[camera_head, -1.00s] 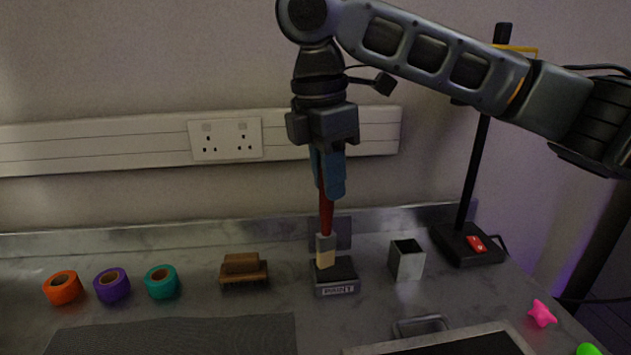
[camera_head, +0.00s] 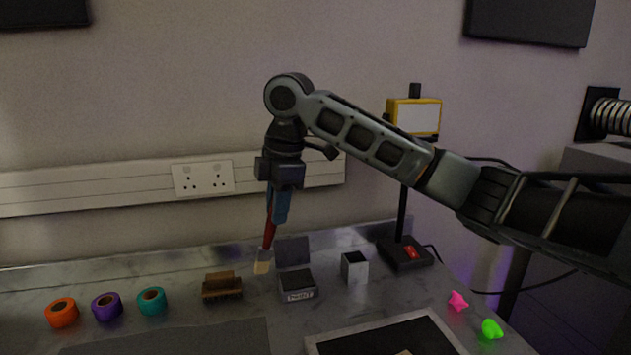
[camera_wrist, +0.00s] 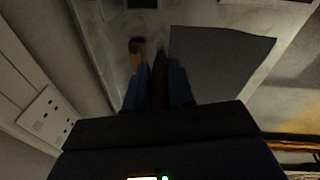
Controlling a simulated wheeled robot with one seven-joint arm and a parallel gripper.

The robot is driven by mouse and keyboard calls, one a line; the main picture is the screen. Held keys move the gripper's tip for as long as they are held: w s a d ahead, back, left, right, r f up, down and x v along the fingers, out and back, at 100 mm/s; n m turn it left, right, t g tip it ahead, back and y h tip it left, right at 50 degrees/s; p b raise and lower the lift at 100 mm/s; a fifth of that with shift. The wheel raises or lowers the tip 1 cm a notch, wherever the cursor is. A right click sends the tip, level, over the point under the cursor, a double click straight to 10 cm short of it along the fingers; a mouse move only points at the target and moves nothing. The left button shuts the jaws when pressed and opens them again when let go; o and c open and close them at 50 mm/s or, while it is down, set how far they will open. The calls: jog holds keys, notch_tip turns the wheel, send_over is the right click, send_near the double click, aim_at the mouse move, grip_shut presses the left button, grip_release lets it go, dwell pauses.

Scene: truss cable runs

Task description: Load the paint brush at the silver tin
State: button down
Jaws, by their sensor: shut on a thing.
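My gripper (camera_head: 279,207), with blue fingers, is shut on the paint brush's red handle (camera_head: 269,236). The brush hangs tilted, its pale bristles (camera_head: 262,266) pointing down, left of the paint tin.
A wooden block brush (camera_head: 222,286) and orange (camera_head: 61,313), purple (camera_head: 106,307) and teal (camera_head: 151,302) tape rolls lie left. A grey mat (camera_head: 180,340) and framed dark tray (camera_head: 385,340) are in front. A lamp stand (camera_head: 404,254) rises right. The wall socket (camera_head: 203,179) is behind.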

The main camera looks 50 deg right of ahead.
jog(key=s+d+m+p, duration=0.2)
jog(key=d, duration=0.7)
notch_tip(320, 180, down, 7)
jog(key=b, duration=0.4)
jog(key=shift+w+d+t+b, duration=0.15)
jog(key=shift+d+t+b, duration=0.2)
jog(key=shift+d+t, duration=0.05)
jog(key=shift+f, duration=0.5)
dwell(1.8)
notch_tip(320, 180, up, 7)
jog(key=p, duration=0.4)
jog(key=shift+p, duration=0.4)
dwell(0.5)
